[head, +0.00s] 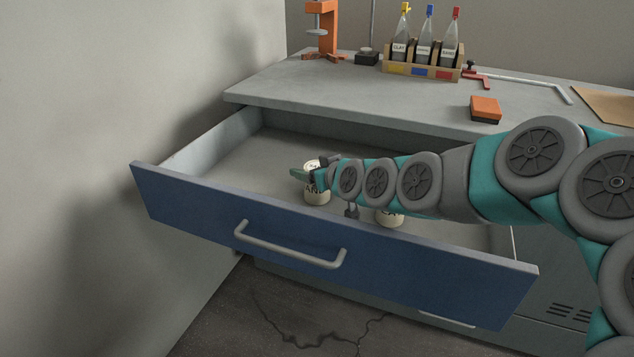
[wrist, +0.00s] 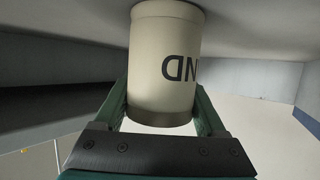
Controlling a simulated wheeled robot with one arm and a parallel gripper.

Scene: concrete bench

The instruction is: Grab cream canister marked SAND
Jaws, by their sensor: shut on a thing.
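The cream canister (head: 317,194) stands in the open blue drawer, with part of a dark SAND label showing. In the wrist view the canister (wrist: 165,60) appears upside down, with the letters "ND" visible. My gripper (head: 313,176) is shut on it, with a finger on each side of its body in the wrist view (wrist: 160,112). A second cream canister (head: 390,218) stands to the right in the drawer, partly hidden by my arm; its label is only partly visible.
The drawer's blue front (head: 300,245) with its grey handle (head: 290,250) stands between the canisters and the floor. Above, the grey bench top (head: 330,88) holds an orange clamp stand (head: 328,28), a bottle rack (head: 421,70) and an orange block (head: 485,108). The drawer's left part is empty.

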